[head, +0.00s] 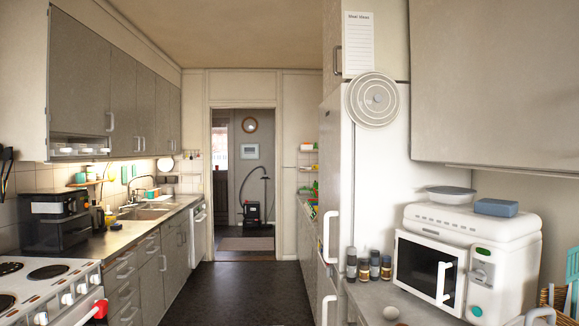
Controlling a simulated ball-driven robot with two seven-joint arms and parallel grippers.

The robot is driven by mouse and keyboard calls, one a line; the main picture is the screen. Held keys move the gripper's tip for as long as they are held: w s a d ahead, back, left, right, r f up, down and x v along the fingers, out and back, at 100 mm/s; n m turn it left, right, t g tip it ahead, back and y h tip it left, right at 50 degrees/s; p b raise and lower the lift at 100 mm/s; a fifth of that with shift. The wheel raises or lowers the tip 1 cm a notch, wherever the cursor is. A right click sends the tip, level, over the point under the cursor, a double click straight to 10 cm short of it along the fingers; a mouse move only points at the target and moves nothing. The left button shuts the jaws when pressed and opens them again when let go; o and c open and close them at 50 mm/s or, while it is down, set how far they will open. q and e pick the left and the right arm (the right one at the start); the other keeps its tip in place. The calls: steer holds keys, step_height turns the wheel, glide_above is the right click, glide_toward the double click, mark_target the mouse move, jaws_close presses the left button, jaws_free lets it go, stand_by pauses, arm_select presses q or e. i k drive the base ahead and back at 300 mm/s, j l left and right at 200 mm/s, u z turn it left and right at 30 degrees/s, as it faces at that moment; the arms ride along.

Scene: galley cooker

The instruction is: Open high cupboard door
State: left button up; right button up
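High cupboards with grey doors (77,82) hang along the left wall, above the counter. The nearest door has a pale vertical handle (110,122) near its lower right corner. These doors look shut. A large high cupboard (490,80) fills the upper right, above the microwave; no handle shows on it and its upper part is cut off by the frame. Another high cupboard (338,75) with a handle sits above the fridge, seen nearly edge-on, and looks shut. Neither of my grippers shows in the head view.
A cooker (52,285) stands front left, with a black coffee machine (56,222) and sink (148,212) behind it. A white fridge (375,180), jars, an egg-like object (391,313) and a microwave (460,265) stand right. The dark floor (235,292) between is clear, leading to a doorway.

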mark_target(332, 28)
steer(key=i+j+z, duration=0.2)
steer(key=i, duration=0.3)
steer(key=i+z, duration=0.2)
steer(key=i, duration=0.3)
steer(key=i+j+z, duration=0.15)
steer(key=i+j, duration=0.15)
steer(key=i, duration=0.2)
steer(key=i+j+z, duration=0.2)
steer(key=i, duration=0.3)
steer(key=j, duration=0.1)
